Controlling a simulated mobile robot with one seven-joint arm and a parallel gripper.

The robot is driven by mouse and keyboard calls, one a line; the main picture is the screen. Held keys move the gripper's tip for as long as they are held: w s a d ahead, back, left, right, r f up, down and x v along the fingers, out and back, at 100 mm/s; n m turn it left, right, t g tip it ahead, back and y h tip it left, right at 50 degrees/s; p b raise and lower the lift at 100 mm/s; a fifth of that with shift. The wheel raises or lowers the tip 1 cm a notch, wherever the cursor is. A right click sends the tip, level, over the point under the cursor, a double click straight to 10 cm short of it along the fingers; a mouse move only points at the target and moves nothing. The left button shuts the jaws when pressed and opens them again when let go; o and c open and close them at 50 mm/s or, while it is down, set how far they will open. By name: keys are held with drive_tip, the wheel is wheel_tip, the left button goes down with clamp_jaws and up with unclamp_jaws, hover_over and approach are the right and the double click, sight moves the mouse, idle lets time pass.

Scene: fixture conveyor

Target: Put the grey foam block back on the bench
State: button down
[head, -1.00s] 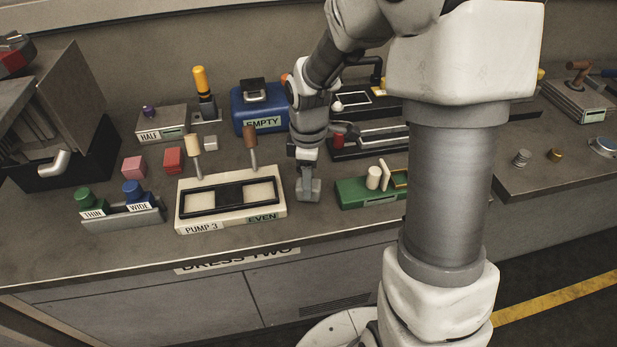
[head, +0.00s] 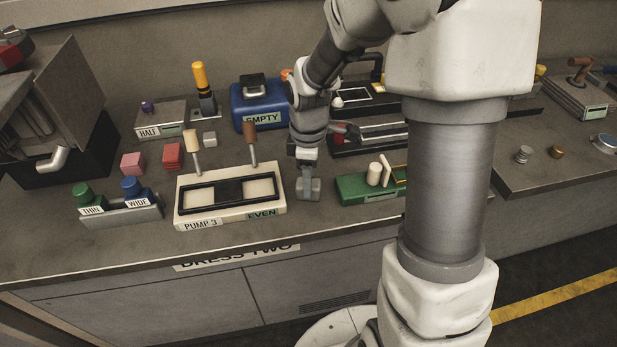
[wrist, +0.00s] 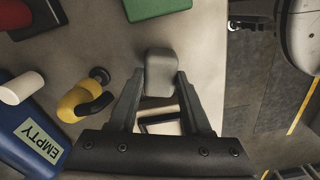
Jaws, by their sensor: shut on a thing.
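The grey foam block (wrist: 160,73) is between the two fingertips of my gripper (wrist: 160,85) in the wrist view, and my gripper is shut on it. In the head view the block (head: 308,189) shows small at the end of my gripper (head: 308,178), low over the bench (head: 330,220). It is in the gap between the cream PUMP 3 panel and the green fixture. I cannot tell whether its underside touches the bench top.
The cream PUMP 3 panel (head: 230,218) with two upright handles stands close on the left. The green fixture (head: 352,190) stands close on the right. The blue EMPTY box (head: 245,110) is behind. Bare bench lies in front, up to its front edge.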

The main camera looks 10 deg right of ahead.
drive_tip(key=shift+c, duration=1.4)
unclamp_jaws()
wheel_tip(320, 180, up, 17)
drive_tip(key=p, duration=0.3)
drive_tip(key=shift+r, duration=0.2)
